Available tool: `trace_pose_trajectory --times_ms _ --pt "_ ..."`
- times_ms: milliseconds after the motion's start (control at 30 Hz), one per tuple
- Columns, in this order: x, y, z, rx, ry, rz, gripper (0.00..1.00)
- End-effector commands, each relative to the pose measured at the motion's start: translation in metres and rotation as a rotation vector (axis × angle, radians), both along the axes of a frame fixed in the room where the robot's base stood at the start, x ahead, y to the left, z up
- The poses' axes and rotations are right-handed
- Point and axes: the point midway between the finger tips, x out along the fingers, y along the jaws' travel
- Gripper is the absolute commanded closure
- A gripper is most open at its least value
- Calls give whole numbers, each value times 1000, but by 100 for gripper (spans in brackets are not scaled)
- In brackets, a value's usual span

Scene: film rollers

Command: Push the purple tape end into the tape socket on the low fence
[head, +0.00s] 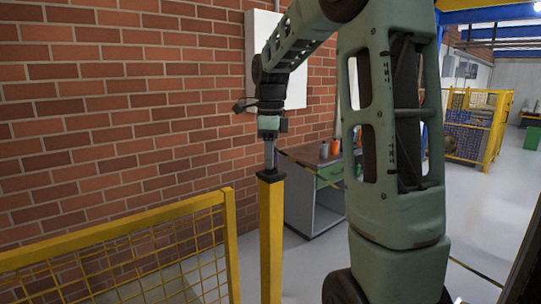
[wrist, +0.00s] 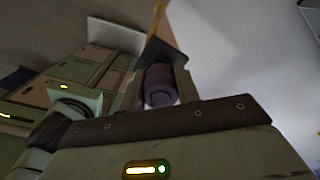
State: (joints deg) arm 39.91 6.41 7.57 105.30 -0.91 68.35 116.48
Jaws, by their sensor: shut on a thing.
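The purple tape end (wrist: 160,84) is a rounded cylinder between the fingers of my gripper (wrist: 161,72) in the wrist view. My gripper is shut on it. In the head view my gripper (head: 269,158) points straight down just above the dark top (head: 270,177) of a yellow post (head: 270,240). The tape end cannot be made out there. The tape socket cannot be told apart in either view. Whether the tape end touches the post top, I cannot tell.
A low yellow mesh fence (head: 130,262) stands at lower left, beside a brick wall (head: 110,110). A grey-green workbench (head: 322,185) with small pots stands behind the post. Open grey floor (head: 480,200) lies to the right, with another yellow fence (head: 490,130) further back.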

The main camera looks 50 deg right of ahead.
Motion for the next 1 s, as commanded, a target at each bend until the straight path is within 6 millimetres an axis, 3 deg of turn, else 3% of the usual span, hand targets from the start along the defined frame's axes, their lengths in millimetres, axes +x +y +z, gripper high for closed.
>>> trace_pose_trajectory --times_ms 1000 --pt "0 0 -4 0 0 1 100"
